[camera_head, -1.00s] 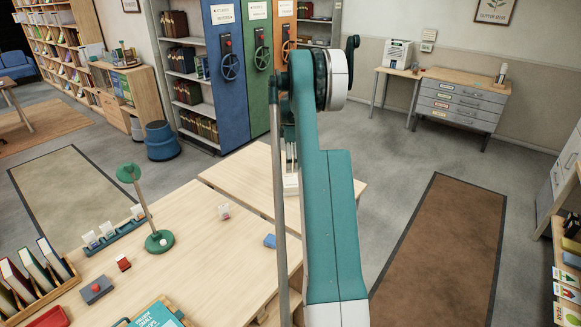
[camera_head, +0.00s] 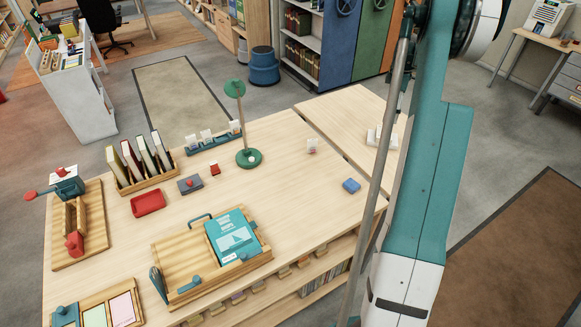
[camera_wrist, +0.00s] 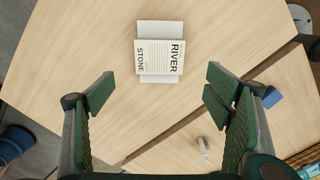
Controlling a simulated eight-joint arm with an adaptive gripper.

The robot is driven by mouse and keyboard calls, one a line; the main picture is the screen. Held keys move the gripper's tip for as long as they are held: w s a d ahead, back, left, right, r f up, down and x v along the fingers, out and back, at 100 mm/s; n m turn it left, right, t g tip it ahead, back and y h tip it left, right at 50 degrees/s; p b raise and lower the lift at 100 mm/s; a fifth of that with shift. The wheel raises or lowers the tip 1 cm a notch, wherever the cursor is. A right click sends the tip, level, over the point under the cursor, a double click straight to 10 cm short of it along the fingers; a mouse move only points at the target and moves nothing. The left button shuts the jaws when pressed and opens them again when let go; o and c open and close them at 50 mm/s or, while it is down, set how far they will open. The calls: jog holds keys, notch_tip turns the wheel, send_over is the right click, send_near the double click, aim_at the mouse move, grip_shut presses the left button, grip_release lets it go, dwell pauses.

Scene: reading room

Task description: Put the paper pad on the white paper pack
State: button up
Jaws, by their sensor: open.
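A white flat pack (camera_wrist: 158,78) lies on the far table, with a cream lined piece (camera_wrist: 159,58) across its middle, lettered RIVER and STONE. I cannot tell whether this cream piece is a separate paper pad on the pack or its label. In the head view the white item (camera_head: 374,137) shows beside my arm, partly hidden. My gripper (camera_wrist: 160,88) is open and empty, its fingers spread over the table below the pack in the wrist view. A small blue block (camera_head: 351,186) lies on the near table and also shows in the wrist view (camera_wrist: 273,97).
A small card holder (camera_head: 311,147) stands near the seam. The near table also carries a green lamp (camera_head: 249,158), a book rack (camera_head: 146,180), a red tray (camera_head: 148,202) and a wooden tray (camera_head: 187,246) with a teal book (camera_head: 232,238). The wood around the pack is clear.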

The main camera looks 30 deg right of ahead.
jog(key=w+a+r+m+t, duration=0.1)
jog(key=a+r, duration=0.5)
jog(key=a, duration=0.4)
jog(key=w+a+r+m+h, duration=0.1)
jog(key=a+r, duration=0.5)
jog(key=a, duration=0.3)
jog(key=w+a+r+m+t, duration=0.1)
jog(key=a+r, duration=0.5)
jog(key=a, duration=0.4)
jog(key=s+a+r+m+t, duration=0.1)
jog(key=s+a+r, duration=0.15)
jog(key=a, duration=0.45)
jog(key=s+a+r, duration=0.2)
jog(key=s+a, duration=0.1)
jog(key=a, duration=0.4)
jog(key=s+a+r+m+t, duration=0.1)
jog(key=s+a+r, duration=0.1)
jog(key=a, duration=0.6)
jog(key=s+a+f+m+t, duration=0.1)
jog(key=s+a+f+m, duration=0.1)
jog(key=s+a, duration=0.9)
jog(key=s+a+f+m+t+y, duration=0.1)
jog(key=s+a+f+m+t, duration=0.1)
jog(key=s+a, duration=0.8)
jog(key=shift+s+a+f, duration=0.4)
jog(key=shift+a+f, duration=0.45)
jog(key=shift+f, duration=0.05)
jog(key=shift+f, duration=0.2)
